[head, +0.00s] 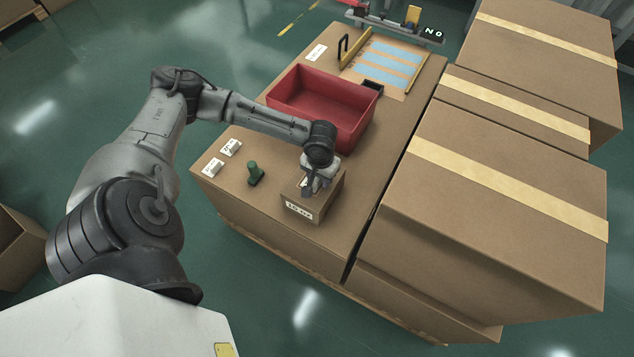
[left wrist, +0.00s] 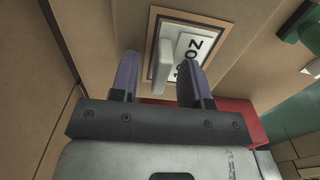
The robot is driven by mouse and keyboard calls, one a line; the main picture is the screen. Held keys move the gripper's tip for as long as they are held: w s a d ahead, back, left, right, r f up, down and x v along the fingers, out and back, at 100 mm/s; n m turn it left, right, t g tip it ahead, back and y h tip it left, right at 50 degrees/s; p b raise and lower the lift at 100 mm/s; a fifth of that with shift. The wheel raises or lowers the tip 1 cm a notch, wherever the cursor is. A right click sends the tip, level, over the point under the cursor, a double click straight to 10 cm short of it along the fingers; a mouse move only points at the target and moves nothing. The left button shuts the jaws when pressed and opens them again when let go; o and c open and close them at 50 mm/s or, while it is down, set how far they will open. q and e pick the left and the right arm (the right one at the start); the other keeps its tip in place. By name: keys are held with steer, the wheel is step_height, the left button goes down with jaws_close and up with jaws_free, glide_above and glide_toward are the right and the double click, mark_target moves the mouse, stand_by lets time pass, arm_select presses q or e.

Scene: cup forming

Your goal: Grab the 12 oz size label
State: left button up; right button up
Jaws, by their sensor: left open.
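My left gripper (head: 310,186) points down over a small cardboard box (head: 324,207) at the table's near end. The box's front bears a white size marking too small to read surely. In the left wrist view a white label plate (left wrist: 193,46) with dark "OZ" lettering lies in a square framed recess; its number is partly hidden. A pale raised tab (left wrist: 163,62) stands on it. My left gripper shows there too (left wrist: 158,75), its fingers open on either side of the tab, with no clear contact. My right gripper is not in view.
Two white labels (head: 214,167) (head: 231,148) lie at the table's left corner beside a green handled stamp (head: 255,174). A red bin (head: 345,112) stands behind the small box. Large taped cartons (head: 480,235) stand close on the right. A fixture with blue strips (head: 388,62) is at the far end.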

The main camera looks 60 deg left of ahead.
arm_select(q)
jaws_close()
stand_by(0.4)
steer(key=shift+r, duration=0.15)
